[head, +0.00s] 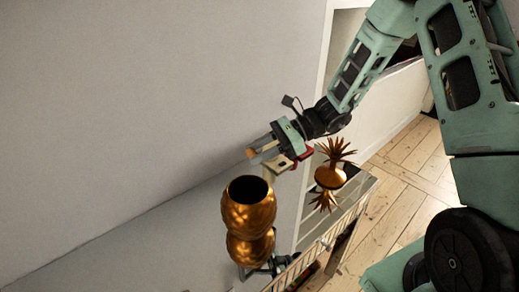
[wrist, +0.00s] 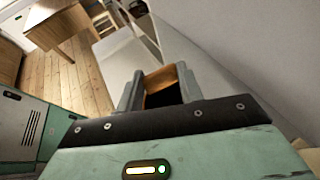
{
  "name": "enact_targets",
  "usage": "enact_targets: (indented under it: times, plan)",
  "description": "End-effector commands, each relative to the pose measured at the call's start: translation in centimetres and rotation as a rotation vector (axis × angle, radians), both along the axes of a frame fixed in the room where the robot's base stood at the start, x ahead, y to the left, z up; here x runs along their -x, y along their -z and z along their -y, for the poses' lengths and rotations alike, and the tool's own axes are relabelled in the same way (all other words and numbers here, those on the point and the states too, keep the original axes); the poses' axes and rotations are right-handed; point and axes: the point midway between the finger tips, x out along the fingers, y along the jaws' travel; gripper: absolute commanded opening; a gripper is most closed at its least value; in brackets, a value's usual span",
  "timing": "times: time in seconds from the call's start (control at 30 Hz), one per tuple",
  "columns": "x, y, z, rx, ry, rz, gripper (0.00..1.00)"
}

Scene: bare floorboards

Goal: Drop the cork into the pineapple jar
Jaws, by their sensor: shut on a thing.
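The pineapple jar (head: 249,214) is a shiny copper-gold vessel with a textured body. It stands upright with its dark round mouth open at the top. Its leafy lid (head: 330,177) is off and sits to the right of the jar. My gripper (head: 257,151) is just above the jar mouth in the head picture, apart from it. It is shut on the cork (head: 250,153), a small orange-brown piece at the fingertips. In the wrist view the cork (wrist: 163,79) sits between the two grey fingers of my gripper (wrist: 158,88), its near side dark. The jar cannot be made out there.
The jar and lid seem to stand on a glossy surface, with mirrored shapes below them. A plain pale wall (head: 130,100) fills the left. Floorboards (head: 405,175) lie to the right. The wrist view shows a wooden table (wrist: 58,25) at the far left.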

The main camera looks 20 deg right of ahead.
Motion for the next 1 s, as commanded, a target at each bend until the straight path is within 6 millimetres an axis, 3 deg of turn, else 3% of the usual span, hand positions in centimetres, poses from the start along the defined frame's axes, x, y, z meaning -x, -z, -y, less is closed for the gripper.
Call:
enact_targets:
  times: [0.4,0.77,0.8,0.87,1.0]
  plan:
    - [0.0,4.9,0.0,0.0,0.0,0.0,0.16]
    - [0.0,5.2,0.0,0.0,0.001,0.0,0.16]
    - [0.0,5.2,0.0,0.0,0.0,0.0,0.42]
    - [0.0,5.2,0.0,0.0,0.0,0.0,0.59]
    - [0.0,5.2,0.0,0.0,0.0,0.0,0.62]
